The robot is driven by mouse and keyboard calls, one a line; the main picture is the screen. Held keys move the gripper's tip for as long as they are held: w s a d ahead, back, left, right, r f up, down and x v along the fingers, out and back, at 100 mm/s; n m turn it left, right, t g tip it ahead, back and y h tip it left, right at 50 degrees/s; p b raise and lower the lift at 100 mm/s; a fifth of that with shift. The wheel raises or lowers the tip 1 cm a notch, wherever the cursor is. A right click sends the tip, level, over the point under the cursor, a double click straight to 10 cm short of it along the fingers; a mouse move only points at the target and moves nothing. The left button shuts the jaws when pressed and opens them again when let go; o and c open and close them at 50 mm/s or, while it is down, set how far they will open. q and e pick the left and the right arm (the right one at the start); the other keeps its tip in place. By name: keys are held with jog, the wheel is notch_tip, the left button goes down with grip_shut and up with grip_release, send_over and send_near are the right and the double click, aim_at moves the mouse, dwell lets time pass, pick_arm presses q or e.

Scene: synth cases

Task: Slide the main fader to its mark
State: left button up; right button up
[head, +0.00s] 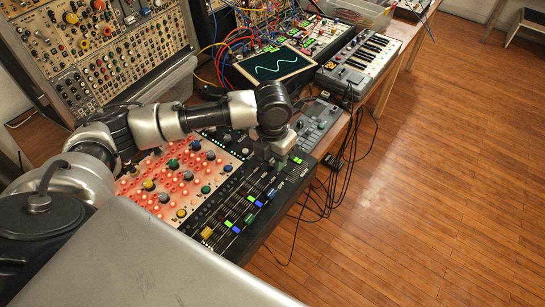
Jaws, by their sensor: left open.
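A black mixer panel (222,243) with several long fader slots lies on the bench in front of me. My left gripper (277,163) points down over the far end of the panel. It is open, its fingers are small and partly hidden by the wrist, and contact with a cap cannot be made out. My right gripper is out of view.
A red-lit knob panel (170,184) adjoins the faders on the left. Behind stand a screen with a wave (275,66), a small keyboard (360,61) and patch cables. A modular rack (95,45) rises at left. Black cables hang off the right edge above open wooden floor (430,190).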

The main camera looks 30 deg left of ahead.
aim_at(291, 176)
pick_arm(q)
jog(key=shift+f, duration=0.35)
grip_shut()
jog(key=d+p, duration=0.2)
jog(key=d, duration=0.1)
jog(key=d+p, duration=0.1)
jog(key=p, duration=0.1)
jog(key=shift+s+d+r, duration=0.25)
jog(key=shift+s, duration=0.1)
jog(key=shift+d, duration=0.35)
jog(key=shift+f, duration=0.25)
jog(key=shift+d, duration=0.1)
